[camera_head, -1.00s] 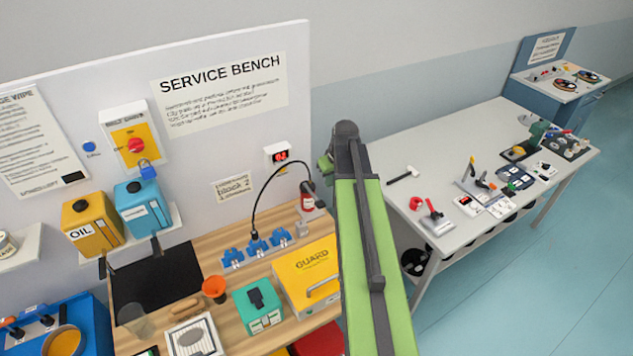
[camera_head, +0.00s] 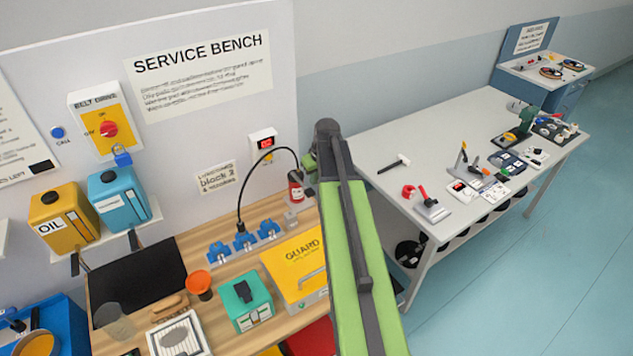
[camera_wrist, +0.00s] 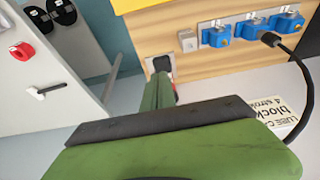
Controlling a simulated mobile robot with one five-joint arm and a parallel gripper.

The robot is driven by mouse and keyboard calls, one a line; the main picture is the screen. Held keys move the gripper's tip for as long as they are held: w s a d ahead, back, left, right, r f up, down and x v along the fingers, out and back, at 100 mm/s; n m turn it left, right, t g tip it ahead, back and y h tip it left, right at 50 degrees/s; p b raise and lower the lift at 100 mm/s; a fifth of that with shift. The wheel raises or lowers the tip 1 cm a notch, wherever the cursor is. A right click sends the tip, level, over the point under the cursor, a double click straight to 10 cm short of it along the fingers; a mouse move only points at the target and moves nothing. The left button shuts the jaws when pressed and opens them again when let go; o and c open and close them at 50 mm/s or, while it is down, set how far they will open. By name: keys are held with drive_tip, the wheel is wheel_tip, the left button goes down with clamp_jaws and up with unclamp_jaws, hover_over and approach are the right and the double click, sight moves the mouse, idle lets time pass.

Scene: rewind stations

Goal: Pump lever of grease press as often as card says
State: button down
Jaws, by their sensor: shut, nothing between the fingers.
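The grease press (camera_head: 296,188), a small red cylinder with a dark top, stands at the back right of the wooden bench. A black hose loops from it to blue blocks (camera_head: 243,240), which also show in the wrist view (camera_wrist: 252,27). My gripper (camera_wrist: 161,64) is shut and empty, close to the bench's back edge. In the head view my arm partly hides it beside the press. Lever contact cannot be told.
A yellow guard (camera_head: 296,268), a teal box (camera_head: 246,302) and an orange funnel (camera_head: 199,284) sit on the bench. A grey table (camera_head: 440,150) stands to the right.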

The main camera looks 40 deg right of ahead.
sight(313, 193)
drive_tip(key=b+x, duration=0.1)
drive_tip(key=x, duration=0.1)
drive_tip(key=s+b+x, duration=0.1)
drive_tip(key=b+x, duration=0.1)
drive_tip(key=x, duration=0.1)
drive_tip(key=shift+s+f+b, duration=0.1)
drive_tip(key=shift+f+b, duration=0.15)
drive_tip(key=shift+b, duration=0.05)
drive_tip(key=shift+r, duration=0.1)
drive_tip(key=f+b, duration=0.1)
drive_tip(key=b, duration=0.1)
drive_tip(key=f+t+b, duration=0.1)
drive_tip(key=f+b, duration=0.1)
drive_tip(key=b, duration=0.1)
drive_tip(key=f+t+b, duration=0.1)
drive_tip(key=f+b, duration=0.1)
drive_tip(key=shift+s+a+f, duration=0.1)
drive_tip(key=shift+s+f, duration=0.1)
drive_tip(key=shift+s, duration=0.15)
